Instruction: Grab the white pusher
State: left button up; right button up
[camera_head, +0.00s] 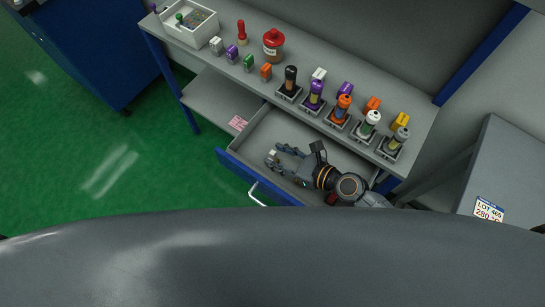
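The white pusher (368,123) stands upright in a dark square holder on the grey bench top, in a row of pushers. My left gripper is not in view.
The blue-fronted drawer (237,172) stands open below the bench. Black and purple pushers (290,79) and small coloured blocks (319,74) share the bench (262,93). A red container (273,43) and white tray (203,34) are further left. A grey surface (510,165) is at right.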

grip_shut()
jog(key=shift+r, duration=0.1)
